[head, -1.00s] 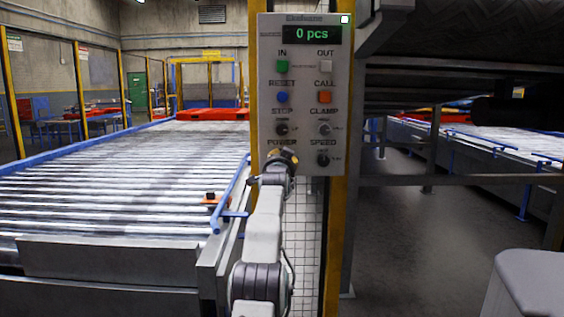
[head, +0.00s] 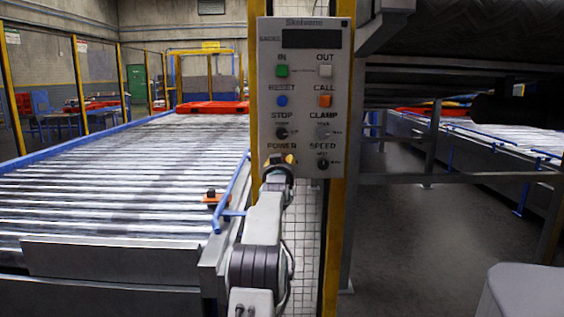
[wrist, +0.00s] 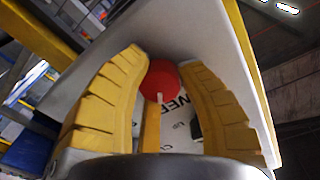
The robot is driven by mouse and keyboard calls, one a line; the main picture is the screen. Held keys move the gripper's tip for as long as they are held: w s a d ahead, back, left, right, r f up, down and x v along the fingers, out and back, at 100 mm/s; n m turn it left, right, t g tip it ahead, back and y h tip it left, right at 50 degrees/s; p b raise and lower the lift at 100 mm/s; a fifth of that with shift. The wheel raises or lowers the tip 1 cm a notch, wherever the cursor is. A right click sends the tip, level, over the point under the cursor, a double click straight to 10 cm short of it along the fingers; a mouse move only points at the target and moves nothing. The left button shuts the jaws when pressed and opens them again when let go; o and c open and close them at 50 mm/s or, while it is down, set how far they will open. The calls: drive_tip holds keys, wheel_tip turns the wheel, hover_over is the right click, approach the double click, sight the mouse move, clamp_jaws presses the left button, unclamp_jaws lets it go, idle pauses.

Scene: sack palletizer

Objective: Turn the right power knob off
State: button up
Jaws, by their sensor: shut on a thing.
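The grey control panel (head: 303,110) stands upright on a yellow post in the head view. Its display (head: 311,38) is dark. The POWER label is at the panel's lower left, and the knob below it is hidden behind my gripper (head: 279,163). In the wrist view the red power knob (wrist: 160,80) with a white mark sits between the two yellow fingers of my gripper (wrist: 162,65). The fingers are shut on the knob. Part of the POWER lettering shows behind it; the exact knob setting is hard to read.
The SPEED knob (head: 323,163) is close to the right of my gripper, and the STOP knob (head: 281,132) is just above. A roller conveyor (head: 120,180) with a blue side rail lies left. Open floor (head: 430,240) is at the right.

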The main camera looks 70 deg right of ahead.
drive_tip(key=shift+r, duration=0.5)
drive_tip(key=o, duration=1.2)
drive_tip(key=shift+f, duration=0.3)
drive_tip(key=shift+a, duration=0.1)
drive_tip(key=v, duration=1.1)
drive_tip(key=shift+s+a, duration=0.2)
drive_tip(key=shift+a, duration=0.15)
drive_tip(key=shift+f, duration=0.15)
